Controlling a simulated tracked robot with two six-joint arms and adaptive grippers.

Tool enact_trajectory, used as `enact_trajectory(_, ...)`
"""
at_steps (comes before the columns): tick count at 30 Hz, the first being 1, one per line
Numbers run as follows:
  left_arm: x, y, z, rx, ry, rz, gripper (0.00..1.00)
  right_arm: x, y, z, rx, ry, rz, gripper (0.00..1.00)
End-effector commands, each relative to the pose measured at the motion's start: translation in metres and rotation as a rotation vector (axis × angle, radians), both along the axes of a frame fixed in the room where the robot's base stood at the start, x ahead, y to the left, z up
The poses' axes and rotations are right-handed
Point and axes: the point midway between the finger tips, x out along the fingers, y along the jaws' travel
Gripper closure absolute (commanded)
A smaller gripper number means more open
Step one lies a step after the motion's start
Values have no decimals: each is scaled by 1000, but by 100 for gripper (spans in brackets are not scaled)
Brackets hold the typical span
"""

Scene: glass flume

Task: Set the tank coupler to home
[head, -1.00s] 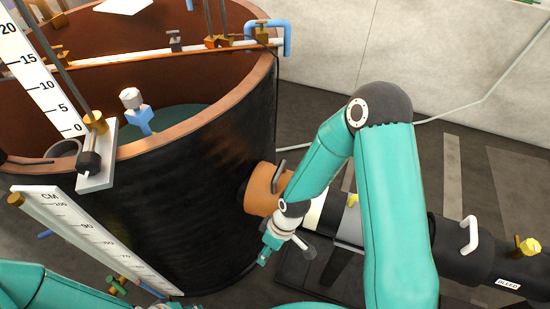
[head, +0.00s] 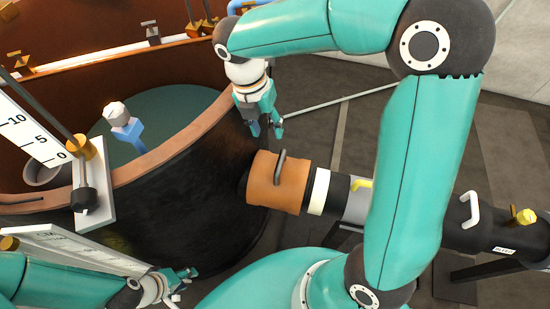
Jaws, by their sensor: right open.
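The tank coupler (head: 276,182) is an orange-brown collar on the pipe where it meets the dark tank (head: 190,205). A dark handle (head: 281,165) stands up from its top, tilted a little. My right gripper (head: 265,132) is open and empty, pointing down beside the tank wall. It appears above and slightly left of the handle, apart from it. My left gripper (head: 188,280) is low in the picture, in front of the tank and away from the coupler. Its fingers are too small to tell whether they are open or shut.
A white band (head: 318,192) and a dark pipe with a yellow lever (head: 362,184), a white handle (head: 470,208) and a yellow knob (head: 524,216) run right from the coupler. A scale board (head: 90,250) stands at left. My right arm hides part of the pipe.

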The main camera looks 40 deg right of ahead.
Motion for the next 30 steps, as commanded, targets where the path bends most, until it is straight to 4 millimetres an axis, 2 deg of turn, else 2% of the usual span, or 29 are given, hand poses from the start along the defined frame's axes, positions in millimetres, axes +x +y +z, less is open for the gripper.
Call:
enact_trajectory(9,0,0,-1,0,-1,-1,60,-13,-12,-69,0,7,-11,57)
enact_trajectory(15,0,0,-2,0,-1,-1,60,-19,-17,-107,2,6,-12,57)
enact_trajectory(21,0,0,-3,0,-1,-1,60,-22,-20,-129,1,2,-13,57)
enact_trajectory(30,0,0,-3,0,-1,-1,60,-23,-21,-135,2,1,-14,57)
